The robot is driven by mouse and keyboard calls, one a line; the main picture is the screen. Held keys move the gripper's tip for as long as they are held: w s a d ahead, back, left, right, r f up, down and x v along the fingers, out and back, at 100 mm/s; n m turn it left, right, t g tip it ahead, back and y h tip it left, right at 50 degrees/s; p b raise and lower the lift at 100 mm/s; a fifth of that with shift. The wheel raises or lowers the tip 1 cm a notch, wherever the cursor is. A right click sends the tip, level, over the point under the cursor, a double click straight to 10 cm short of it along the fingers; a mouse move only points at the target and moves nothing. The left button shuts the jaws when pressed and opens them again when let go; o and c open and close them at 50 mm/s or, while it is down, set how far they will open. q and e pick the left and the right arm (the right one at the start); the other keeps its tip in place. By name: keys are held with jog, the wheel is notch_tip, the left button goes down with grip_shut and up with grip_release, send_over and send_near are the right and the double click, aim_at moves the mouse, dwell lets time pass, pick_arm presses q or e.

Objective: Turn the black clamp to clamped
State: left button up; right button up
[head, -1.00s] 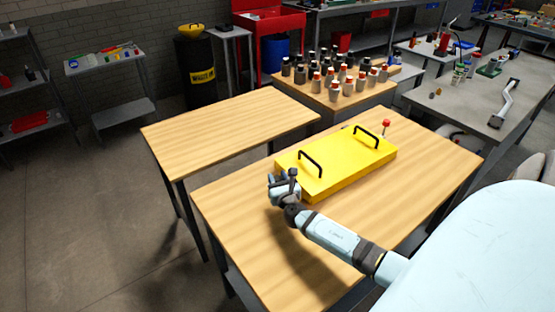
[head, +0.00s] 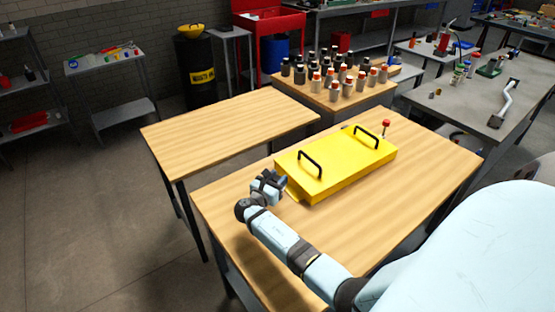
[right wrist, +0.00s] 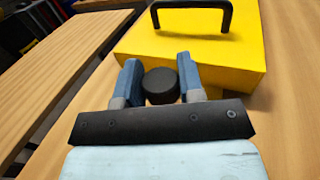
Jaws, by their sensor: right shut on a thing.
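The black clamp shows in the right wrist view as a round black knob (right wrist: 161,87). It sits between the two blue fingers of my right gripper (right wrist: 159,75), beside the near end of the yellow box (right wrist: 215,50). In the head view, my right gripper (head: 277,181) is at the left end of the yellow box (head: 340,170) and hides the clamp there. It is shut on the clamp. How far the clamp is turned cannot be told. My left gripper is not in view.
The box has two black handles (head: 310,163) on top and lies on a wooden table (head: 370,225). A red-tipped lever (head: 386,124) stands at its far right end. A second wooden table (head: 225,132) is bare. Several bottles (head: 345,75) stand on a table behind.

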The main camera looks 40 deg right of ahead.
jog(key=m+g+b, duration=0.1)
jog(key=m+g, duration=0.1)
jog(key=g, duration=0.2)
jog(key=shift+w+m, duration=0.1)
jog(key=shift+m, duration=0.3)
jog(key=shift+m+g+b, duration=0.6)
jog(key=shift+m+g, duration=1)
jog(key=shift+g, duration=0.9)
jog(key=shift+g+y, duration=0.3)
jog(key=shift+g, duration=0.1)
jog(key=o, duration=0.9)
jog(key=b+v, duration=0.2)
jog(key=v, duration=1.1)
jog(key=shift+a+b, duration=0.35)
jog(key=shift+b, duration=0.05)
